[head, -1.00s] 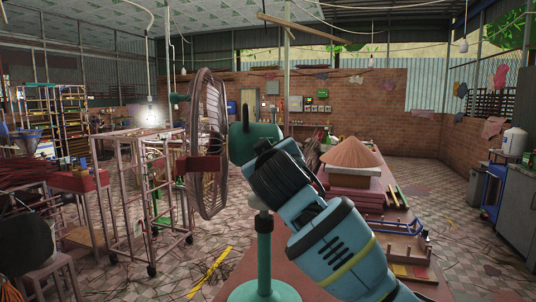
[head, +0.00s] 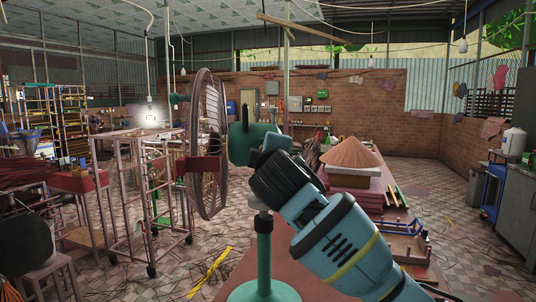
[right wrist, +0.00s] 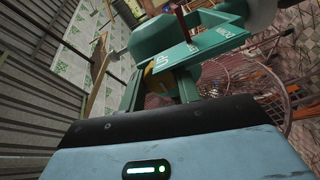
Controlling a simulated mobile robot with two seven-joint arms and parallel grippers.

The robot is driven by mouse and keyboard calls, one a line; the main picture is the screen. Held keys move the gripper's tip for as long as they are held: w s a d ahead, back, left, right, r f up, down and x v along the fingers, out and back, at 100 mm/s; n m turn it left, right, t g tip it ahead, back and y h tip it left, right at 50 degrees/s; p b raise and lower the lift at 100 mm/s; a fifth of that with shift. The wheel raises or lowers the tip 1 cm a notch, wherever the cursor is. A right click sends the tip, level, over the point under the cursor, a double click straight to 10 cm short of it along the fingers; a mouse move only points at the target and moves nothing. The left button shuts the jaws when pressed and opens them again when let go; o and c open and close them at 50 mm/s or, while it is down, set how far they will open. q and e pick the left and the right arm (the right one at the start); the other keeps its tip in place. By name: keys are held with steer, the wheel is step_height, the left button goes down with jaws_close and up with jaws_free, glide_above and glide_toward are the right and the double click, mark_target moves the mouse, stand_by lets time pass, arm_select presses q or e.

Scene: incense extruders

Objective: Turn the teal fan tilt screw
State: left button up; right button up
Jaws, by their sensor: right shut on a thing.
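The teal fan stands on the red table, its brown wire cage (head: 207,145) facing left. Its teal motor housing (head: 241,142) sits behind the cage, above a green post (head: 264,250). My right gripper (head: 266,150) comes in from the lower right and is shut at the fan's neck, where the tilt screw is; its own wrist and fingers hide the screw. My left gripper is not in view.
A metal rack cart (head: 125,195) stands left of the fan. Tiled floor lies between.

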steer(key=shift+f+n, duration=0.1)
steer(key=shift+n, duration=0.3)
steer(key=o, duration=1)
steer(key=shift+s+d, duration=0.2)
steer(key=shift+s, duration=1.75)
steer(key=shift+s+d, duration=0.2)
steer(key=shift+s, duration=1.75)
